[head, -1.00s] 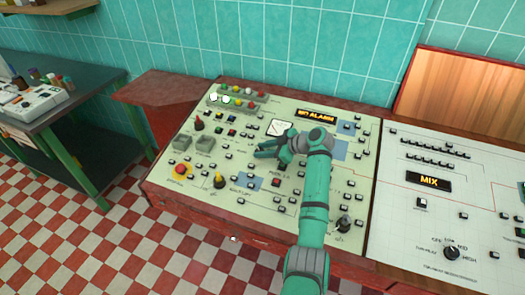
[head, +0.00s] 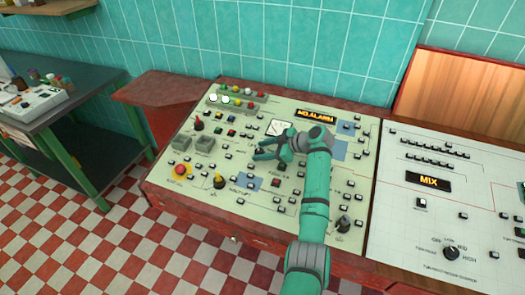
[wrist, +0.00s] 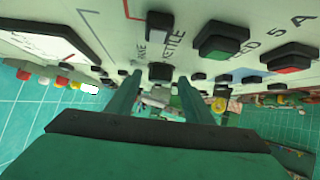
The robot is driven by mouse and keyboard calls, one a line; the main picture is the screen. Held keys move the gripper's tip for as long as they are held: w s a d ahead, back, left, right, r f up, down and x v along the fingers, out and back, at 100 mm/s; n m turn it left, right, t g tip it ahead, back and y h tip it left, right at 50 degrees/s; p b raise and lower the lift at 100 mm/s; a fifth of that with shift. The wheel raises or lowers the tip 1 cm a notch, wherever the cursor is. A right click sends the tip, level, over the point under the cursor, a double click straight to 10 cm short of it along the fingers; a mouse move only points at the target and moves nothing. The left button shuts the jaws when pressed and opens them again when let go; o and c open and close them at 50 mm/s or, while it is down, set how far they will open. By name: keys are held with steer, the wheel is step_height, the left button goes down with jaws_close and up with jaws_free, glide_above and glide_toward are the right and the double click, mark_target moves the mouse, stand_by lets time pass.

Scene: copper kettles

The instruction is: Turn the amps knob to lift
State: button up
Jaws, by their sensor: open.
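My gripper (head: 262,149) is open and empty over the middle of the cream control panel (head: 275,215), left of the blue patches. In the wrist view its two green fingers (wrist: 160,82) point along the panel face, apart, with a small black button (wrist: 160,71) between their tips. A dark knob (head: 343,225) stands near the panel's lower right, away from the fingers. A knob with a red top (head: 198,123) and a yellow-based lever (head: 218,181) stand on the left part. The labels are too small to tell which is the amps knob. My arm hides part of the panel.
A second white panel (head: 400,225) on the right has a lit MIX display (head: 428,180) and a black rotary knob (head: 451,252). An alarm display (head: 315,115) is lit behind my gripper. A green-legged bench (head: 70,120) stands at left. The checkered floor in front is clear.

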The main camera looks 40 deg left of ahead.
steer(key=v, duration=1)
steer(key=shift+d+r, duration=0.2)
steer(key=shift+d, duration=0.15)
